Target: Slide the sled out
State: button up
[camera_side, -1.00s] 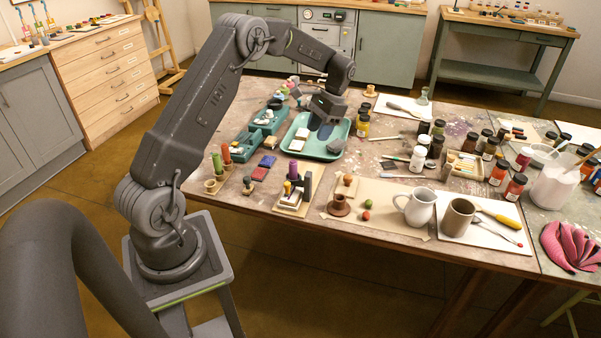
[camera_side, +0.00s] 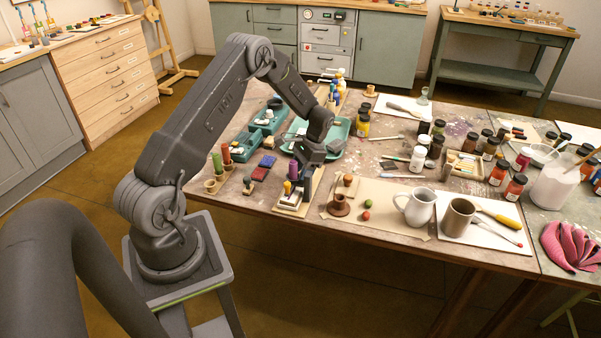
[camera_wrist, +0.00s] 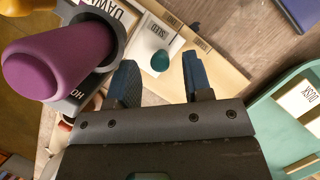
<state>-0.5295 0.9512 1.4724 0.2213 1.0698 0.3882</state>
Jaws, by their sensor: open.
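In the wrist view the sled (camera_wrist: 152,36) is a pale piece marked SLED with a round teal knob (camera_wrist: 160,61) on it. My gripper (camera_wrist: 159,75) is open, with one dark blue finger on each side of the knob in the picture. I cannot tell the height of the fingertips above it. In the side view my gripper (camera_side: 310,164) is low over the small board (camera_side: 291,209) at the table's front edge. The gripper and the dark upright there partly hide the sled.
A purple cylinder (camera_wrist: 72,58) sits in a dark holder close left of the fingers. A teal tray (camera_side: 346,128) lies behind the gripper. Red and blue blocks lie to the left.

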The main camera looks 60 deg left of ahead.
jog(key=shift+s+f, duration=0.15)
jog(key=shift+f, duration=0.1)
jog(key=shift+c, duration=0.4)
grip_shut()
